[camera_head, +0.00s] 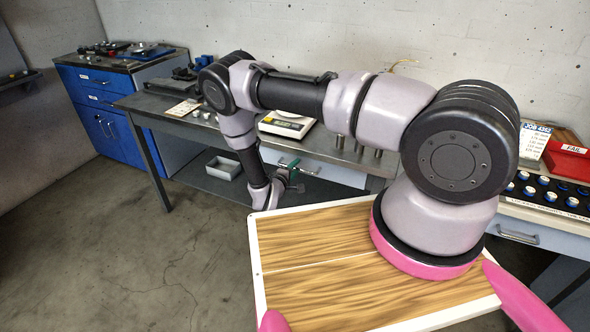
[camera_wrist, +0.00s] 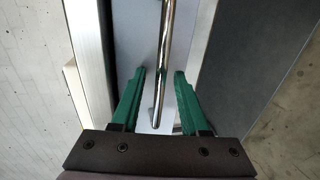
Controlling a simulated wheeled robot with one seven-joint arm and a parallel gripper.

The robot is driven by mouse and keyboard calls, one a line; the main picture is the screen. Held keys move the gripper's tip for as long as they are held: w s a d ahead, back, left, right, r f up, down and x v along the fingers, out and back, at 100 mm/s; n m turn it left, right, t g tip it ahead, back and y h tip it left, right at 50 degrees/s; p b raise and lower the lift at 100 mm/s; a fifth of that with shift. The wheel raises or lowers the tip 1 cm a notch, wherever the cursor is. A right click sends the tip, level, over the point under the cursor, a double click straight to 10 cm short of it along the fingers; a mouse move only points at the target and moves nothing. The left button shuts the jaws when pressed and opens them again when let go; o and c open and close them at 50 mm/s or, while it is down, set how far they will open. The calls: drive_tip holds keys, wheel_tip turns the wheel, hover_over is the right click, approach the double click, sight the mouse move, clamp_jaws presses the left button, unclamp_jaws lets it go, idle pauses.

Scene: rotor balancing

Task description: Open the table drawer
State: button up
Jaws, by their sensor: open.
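The table drawer (camera_head: 335,174) has a pale front under the steel tabletop and looks shut. In the wrist view its pale front (camera_wrist: 134,40) fills the middle. Its handle, a shiny metal bar (camera_wrist: 166,45), runs lengthwise there, between the two green fingers. My gripper (camera_wrist: 160,72) is open, with one finger on each side of the bar and a visible gap to each. In the head view my gripper (camera_head: 295,180) is at the drawer's front, below the table edge. My wrist partly hides the handle there.
The steel table (camera_head: 165,112) carries a scale (camera_head: 287,124) and several metal cylinders. A grey bin (camera_head: 223,167) sits on its lower shelf. A blue cabinet (camera_head: 90,105) stands at far left. A second bench with a handled drawer (camera_head: 518,236) is at right. Floor in front is clear.

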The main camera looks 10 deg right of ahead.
clamp_jaws()
idle(1.4)
